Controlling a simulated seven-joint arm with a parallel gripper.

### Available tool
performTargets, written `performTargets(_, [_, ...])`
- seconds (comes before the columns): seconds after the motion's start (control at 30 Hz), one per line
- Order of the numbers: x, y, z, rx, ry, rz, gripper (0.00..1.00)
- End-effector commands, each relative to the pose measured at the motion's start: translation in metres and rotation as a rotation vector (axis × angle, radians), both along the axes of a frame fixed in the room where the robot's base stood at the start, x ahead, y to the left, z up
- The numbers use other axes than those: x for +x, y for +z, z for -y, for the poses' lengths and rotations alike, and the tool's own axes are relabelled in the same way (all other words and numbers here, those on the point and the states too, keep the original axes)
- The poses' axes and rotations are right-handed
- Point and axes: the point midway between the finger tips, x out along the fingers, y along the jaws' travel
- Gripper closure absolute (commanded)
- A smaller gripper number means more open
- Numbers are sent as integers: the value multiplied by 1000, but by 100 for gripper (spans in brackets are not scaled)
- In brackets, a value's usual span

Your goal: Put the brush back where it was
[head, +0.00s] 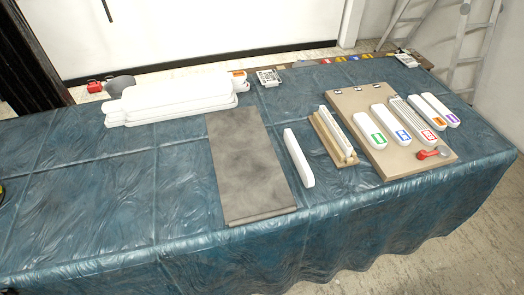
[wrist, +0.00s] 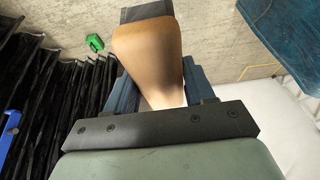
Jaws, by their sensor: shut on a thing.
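In the wrist view, my gripper (wrist: 160,90) is shut on a tan, wood-coloured block with a dark end (wrist: 147,55), which I take to be the brush. It sits between the two blue fingers, and its bristles cannot be made out. My gripper and the held thing do not show in the head view. There, a wooden holder (head: 322,138) with a pale bar in it stands on the table, with a wooden board (head: 345,100) to its right. The board carries several white rounded pieces with coloured labels (head: 404,122) and a small red-handled thing (head: 432,153).
A blue cloth covers the table (head: 90,190). A dark grey slab (head: 245,165) lies mid-table, with a loose white bar (head: 298,157) to its right. White slabs (head: 175,98) are stacked at the back. The table's left front is clear. A ladder (head: 470,45) stands behind right.

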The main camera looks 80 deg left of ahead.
Motion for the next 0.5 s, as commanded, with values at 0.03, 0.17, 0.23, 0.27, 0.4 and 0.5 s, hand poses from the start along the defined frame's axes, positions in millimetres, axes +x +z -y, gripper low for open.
performTargets(0.03, [-3, 1, -3, 0, 4, 1, 71])
performTargets(0.17, [-18, 8, -20, 0, 30, 1, 71])
performTargets(0.23, [-29, 14, -36, 0, 55, 1, 71])
performTargets(0.27, [-34, 16, -44, 0, 67, 2, 71])
performTargets(0.4, [-54, 25, -83, 0, 131, 2, 71])
performTargets(0.5, [-64, 29, -112, 1, 179, 2, 71])
